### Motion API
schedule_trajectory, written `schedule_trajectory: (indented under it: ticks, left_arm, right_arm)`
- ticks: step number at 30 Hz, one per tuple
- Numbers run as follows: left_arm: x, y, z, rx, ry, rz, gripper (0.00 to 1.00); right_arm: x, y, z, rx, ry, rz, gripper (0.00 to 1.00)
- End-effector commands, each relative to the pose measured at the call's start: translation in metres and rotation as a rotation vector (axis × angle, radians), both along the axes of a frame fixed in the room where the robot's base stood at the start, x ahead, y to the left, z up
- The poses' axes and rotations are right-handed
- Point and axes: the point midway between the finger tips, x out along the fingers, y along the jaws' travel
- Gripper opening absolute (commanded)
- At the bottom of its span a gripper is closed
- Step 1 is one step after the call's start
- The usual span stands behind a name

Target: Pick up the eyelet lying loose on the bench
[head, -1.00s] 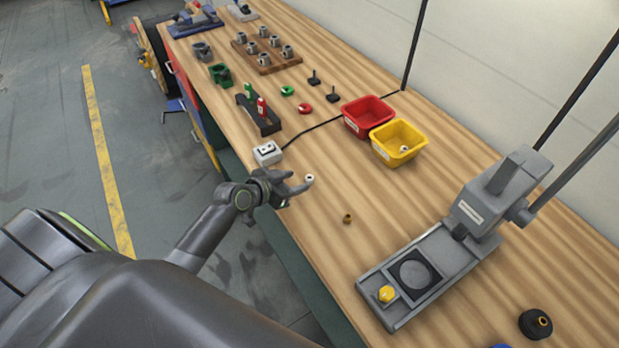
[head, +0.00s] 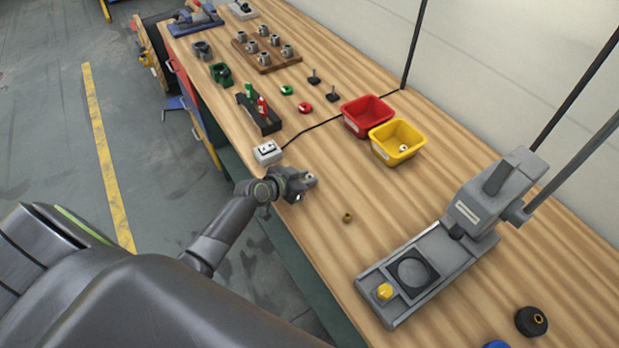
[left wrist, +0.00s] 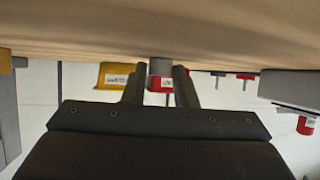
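My right gripper is not in view.
A small brass piece (head: 347,217) lies right of my left gripper. A white box (head: 267,152) is close behind it. A red bin (head: 367,115) and a yellow bin (head: 397,142) stand farther back. A grey press (head: 415,270) stands at the right.

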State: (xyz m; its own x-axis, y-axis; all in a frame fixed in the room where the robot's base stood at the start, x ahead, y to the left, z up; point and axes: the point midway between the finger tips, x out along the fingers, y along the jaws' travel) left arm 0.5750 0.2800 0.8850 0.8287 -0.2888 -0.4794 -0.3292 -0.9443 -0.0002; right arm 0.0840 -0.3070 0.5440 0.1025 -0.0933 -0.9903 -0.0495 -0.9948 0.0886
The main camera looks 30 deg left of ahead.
Motion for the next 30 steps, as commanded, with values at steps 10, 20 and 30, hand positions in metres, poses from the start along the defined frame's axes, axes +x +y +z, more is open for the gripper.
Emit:
schedule_trajectory:
  ticks: [10,20,30]
  left_arm:
    - [0.000,0.000,0.000,0.000,0.000,0.000,0.00]
    - [0.000,0.000,0.029,0.002,-0.004,-0.002,0.00]
    - [0.000,0.000,0.085,0.003,-0.004,-0.001,0.00]
  right_arm:
    - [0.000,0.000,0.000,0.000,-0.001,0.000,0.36]
    - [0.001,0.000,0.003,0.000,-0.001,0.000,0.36]
    - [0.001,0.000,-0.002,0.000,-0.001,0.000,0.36]
